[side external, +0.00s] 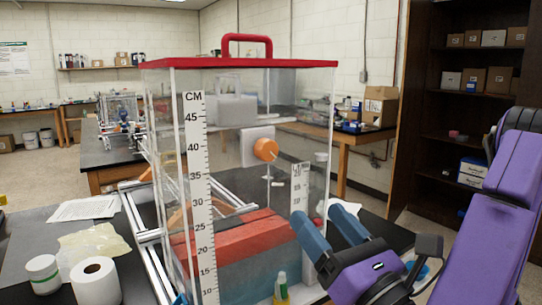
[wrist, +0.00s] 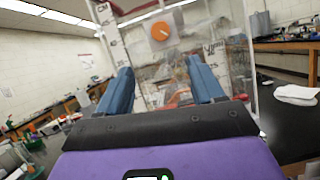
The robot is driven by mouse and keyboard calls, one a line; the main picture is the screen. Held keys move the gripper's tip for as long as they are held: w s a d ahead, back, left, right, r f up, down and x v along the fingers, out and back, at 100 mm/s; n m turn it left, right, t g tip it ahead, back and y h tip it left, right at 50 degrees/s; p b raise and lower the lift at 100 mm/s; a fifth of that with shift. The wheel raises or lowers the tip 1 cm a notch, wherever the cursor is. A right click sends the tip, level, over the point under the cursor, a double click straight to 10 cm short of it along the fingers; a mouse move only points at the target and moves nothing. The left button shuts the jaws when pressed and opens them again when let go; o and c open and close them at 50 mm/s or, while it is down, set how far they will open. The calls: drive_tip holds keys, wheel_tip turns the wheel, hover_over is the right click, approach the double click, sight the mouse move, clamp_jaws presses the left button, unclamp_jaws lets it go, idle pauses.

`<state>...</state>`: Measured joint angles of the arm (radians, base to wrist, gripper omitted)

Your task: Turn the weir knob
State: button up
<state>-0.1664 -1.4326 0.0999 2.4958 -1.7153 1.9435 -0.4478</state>
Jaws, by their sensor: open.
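The weir knob is a round orange knob (side external: 265,150) on a pale square plate (side external: 250,146), seen through the clear tank (side external: 240,64) with its red lid and handle. In the wrist view the knob (wrist: 161,31) is near the top, above and between the fingers, with a light mark on its face. My gripper (side external: 328,224) has blue fingers and is open, with nothing between them. It is at the lower right of the tank in the side view, lower than the knob and apart from it. The wrist view shows the gripper (wrist: 160,85) with its fingers spread.
A black bench (wrist: 290,125) bears the tank and a metal extrusion frame (side external: 146,240). A white roll (side external: 95,282), a white jar (side external: 43,275) and papers (side external: 85,208) lie at left. A yellow-and-green bottle (side external: 281,289) stands at the tank's front. A white cloth (wrist: 297,94) lies at right in the wrist view.

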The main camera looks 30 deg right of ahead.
sight(268, 154)
drive_tip(key=x, duration=1.6)
drive_tip(key=shift+w, duration=0.1)
drive_tip(key=c, duration=1.1)
drive_tip(key=shift+o, duration=0.2)
drive_tip(key=shift+m+h, duration=0.4)
drive_tip(key=shift+m, duration=0.1)
drive_tip(key=m+h, duration=0.1)
drive_tip(key=m, duration=0.3)
drive_tip(key=shift+a+g+h, duration=0.1)
drive_tip(key=shift+g+h, duration=0.3)
drive_tip(key=shift+r+m+g+h, duration=0.1)
drive_tip(key=shift+m+g+h, duration=0.4)
drive_tip(key=shift+m, duration=0.95)
drive_tip(key=shift+m+g+h, duration=0.3)
drive_tip(key=shift+m+h, duration=0.4)
drive_tip(key=shift+m, duration=0.75)
drive_tip(key=shift+a, duration=0.1)
